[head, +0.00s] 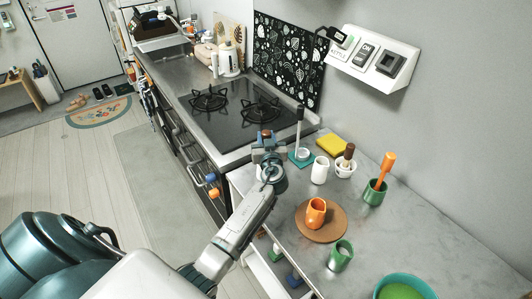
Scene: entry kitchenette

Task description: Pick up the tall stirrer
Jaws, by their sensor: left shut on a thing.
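A tall grey stirrer (299,124) with a dark top stands upright at a small white holder on a teal square mat (298,160), at the left end of the grey counter. My left gripper (267,140) is just left of it, apart from it in the picture. An orange-handled tool (385,168) stands in a green cup (374,194) to the right. My right gripper is not in view.
A white cup (320,170), a white mortar (345,168) with a brown pestle, and a yellow sponge (331,144) are close by. An orange mug (316,212) sits on a round brown board. A black hob (235,107) lies behind.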

